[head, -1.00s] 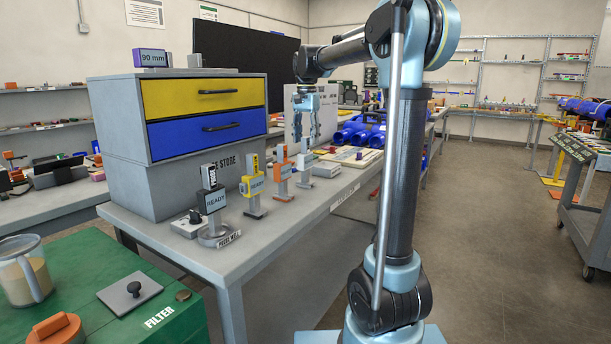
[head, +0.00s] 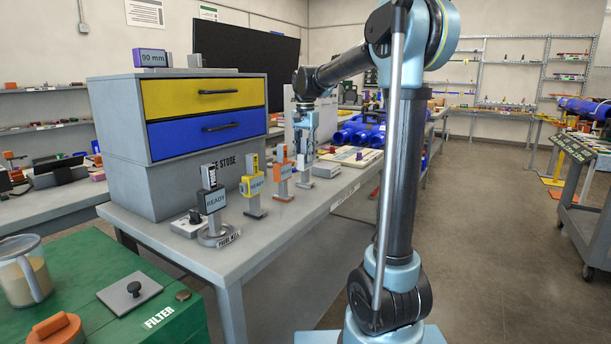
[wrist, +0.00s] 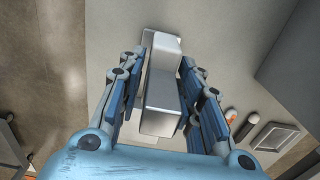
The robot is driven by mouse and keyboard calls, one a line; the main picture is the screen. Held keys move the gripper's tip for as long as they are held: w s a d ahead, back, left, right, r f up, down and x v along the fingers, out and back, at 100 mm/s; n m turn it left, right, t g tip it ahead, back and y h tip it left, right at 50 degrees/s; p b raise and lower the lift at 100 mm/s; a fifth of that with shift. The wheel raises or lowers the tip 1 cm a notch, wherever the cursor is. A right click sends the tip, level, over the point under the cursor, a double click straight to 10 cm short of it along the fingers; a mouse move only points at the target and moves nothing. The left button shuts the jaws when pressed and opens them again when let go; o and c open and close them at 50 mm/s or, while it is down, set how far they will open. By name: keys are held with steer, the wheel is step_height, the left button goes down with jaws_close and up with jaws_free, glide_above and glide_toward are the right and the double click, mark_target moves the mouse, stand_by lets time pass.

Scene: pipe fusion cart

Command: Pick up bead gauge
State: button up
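A row of upright gauges stands on the grey bench in the head view: a black one (head: 211,200), a yellow one (head: 252,186), an orange one (head: 284,174), and a pale grey one (head: 305,178) at the far end. No readable label tells me which is the bead gauge. My gripper (head: 305,152) points down over the pale grey one and hides much of it. In the wrist view, a pale grey block (wrist: 160,104) stands between my gripper's (wrist: 163,60) blue fingers. Narrow gaps seem to show on both sides, so the fingers look open around it.
A grey cabinet (head: 120,130) with yellow and blue drawers stands behind the row. A white device (head: 326,170) is close right of my gripper. Blue pipes (head: 362,132) lie further back. A green case (head: 105,270) is at front left.

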jaws_close()
step_height(320, 180, up, 10)
steer(key=shift+r, duration=0.1)
stand_by(0.5)
